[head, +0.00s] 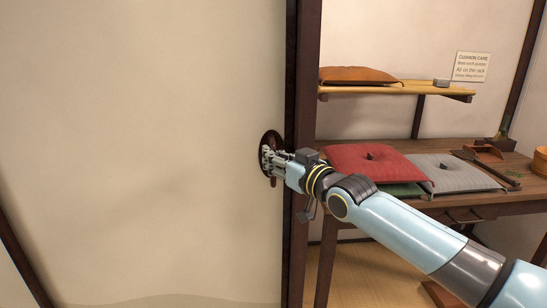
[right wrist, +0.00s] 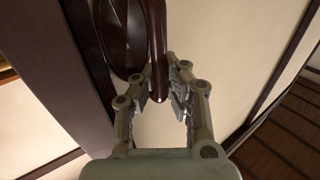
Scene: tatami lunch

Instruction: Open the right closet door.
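The closet door (head: 150,140) is a large cream panel filling the left half of the head view, with a dark wooden edge (head: 302,90) on its right. A dark oval plate with a handle (head: 267,141) sits near that edge. My right gripper (head: 272,158) is at this plate. In the right wrist view, the dark handle (right wrist: 158,45) runs down between the two fingers of my right gripper (right wrist: 160,82), which are drawn in close on both sides of it. The oval plate (right wrist: 122,35) is behind it. My left gripper is not in view.
Right of the door edge, a wooden table (head: 465,208) carries a red cushion (head: 350,158) and a grey cushion (head: 455,175). A shelf (head: 385,90) above holds an orange-brown cushion (head: 355,75). A sign (head: 472,66) hangs on the wall. My right arm reaches across the table's front.

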